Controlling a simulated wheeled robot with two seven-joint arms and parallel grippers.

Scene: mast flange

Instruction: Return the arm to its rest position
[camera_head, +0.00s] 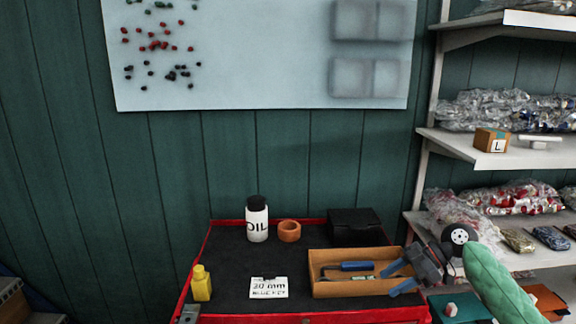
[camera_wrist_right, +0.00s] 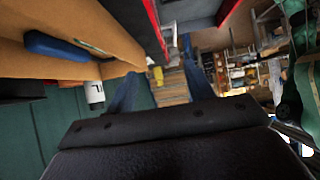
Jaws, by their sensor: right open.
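My right gripper (camera_head: 398,277) is at the right end of the wooden tray (camera_head: 320,290) in the head view. Its two blue fingers are spread apart with nothing between them. They overlap the tray's right end; I cannot tell how high above it they are. My right arm, with a green sleeve, comes in from the lower right. In the wrist view the blue fingers (camera_wrist_right: 160,84) stand apart, with the tray wall (camera_wrist_right: 105,30) close by at the upper left. My left gripper is out of view.
The tray holds a blue-handled tool (camera_head: 350,267). The red-edged cart top also carries an oil bottle (camera_head: 257,222), an orange ring (camera_head: 289,231), a black box (camera_head: 354,227), a yellow bottle (camera_head: 202,283) and a label card (camera_head: 268,288). Loaded shelves (camera_head: 470,145) stand close on the right.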

